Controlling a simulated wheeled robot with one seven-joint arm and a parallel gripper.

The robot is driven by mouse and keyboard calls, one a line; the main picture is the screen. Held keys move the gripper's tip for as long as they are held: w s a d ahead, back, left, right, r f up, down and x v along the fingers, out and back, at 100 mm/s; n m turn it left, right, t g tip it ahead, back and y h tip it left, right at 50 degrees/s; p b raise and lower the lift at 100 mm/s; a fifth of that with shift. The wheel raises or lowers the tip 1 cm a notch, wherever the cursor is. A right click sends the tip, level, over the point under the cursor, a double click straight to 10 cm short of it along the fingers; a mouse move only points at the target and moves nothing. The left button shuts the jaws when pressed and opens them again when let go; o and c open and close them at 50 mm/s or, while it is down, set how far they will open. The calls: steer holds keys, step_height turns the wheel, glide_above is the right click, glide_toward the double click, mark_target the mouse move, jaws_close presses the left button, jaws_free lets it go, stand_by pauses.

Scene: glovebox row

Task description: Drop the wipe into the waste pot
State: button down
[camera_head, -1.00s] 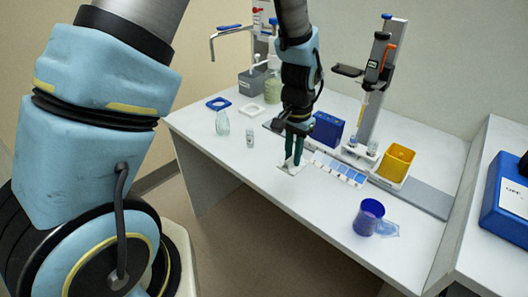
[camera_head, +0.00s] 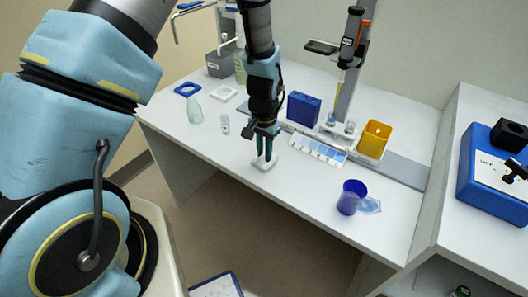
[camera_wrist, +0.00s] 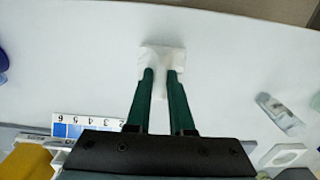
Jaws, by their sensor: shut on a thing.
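The wipe (camera_head: 263,166) is a small white crumpled piece near the front edge of the white bench. My gripper (camera_head: 266,156) points down with its dark green fingers shut on the wipe. In the wrist view the wipe (camera_wrist: 162,58) shows at the fingertips of my gripper (camera_wrist: 162,74). I cannot tell whether the wipe touches the bench. A round blue pot (camera_head: 350,198) stands to the right on the bench, apart from my gripper. A yellow open bin (camera_head: 375,139) stands farther back. No label shows which of these is the waste pot.
A blue box (camera_head: 304,109) and a numbered blue-and-white strip (camera_head: 318,149) lie between my gripper and the yellow bin. A clear piece (camera_head: 371,205) lies by the blue pot. A small vial (camera_head: 225,124) and a clear bottle (camera_head: 195,110) stand to the left. The front right bench is mostly clear.

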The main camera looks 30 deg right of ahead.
steer(key=shift+f, duration=0.55)
steer(key=shift+f, duration=0.2)
steer(key=c, duration=0.8)
jaws_free()
